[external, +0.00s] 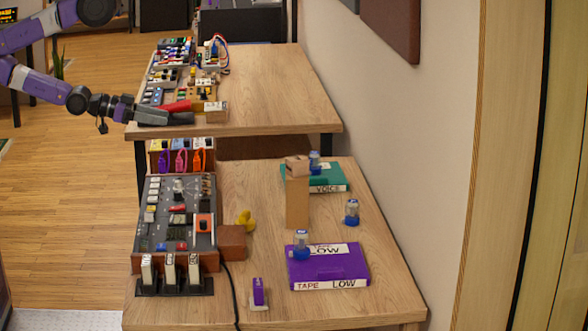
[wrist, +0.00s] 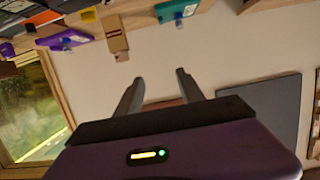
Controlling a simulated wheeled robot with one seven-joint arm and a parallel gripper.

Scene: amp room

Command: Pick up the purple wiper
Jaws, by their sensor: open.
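What looks like the purple wiper (external: 258,291) is a small upright purple piece on a pale base, near the front edge of the nearer wooden table. In the wrist view, a small purple shape at the far left edge may be the same piece; I cannot tell. My gripper (external: 155,116) is at the left side of the farther table, well away from the purple piece. In the wrist view my gripper (wrist: 160,78) has its two fingers spread, with nothing between them.
A purple tape case (external: 330,268) and a teal case (external: 325,178) lie on the nearer table (external: 190,315), with a wooden block (external: 297,203) between. A control panel (external: 175,225) fills its left side. The wall (external: 400,150) is to the right.

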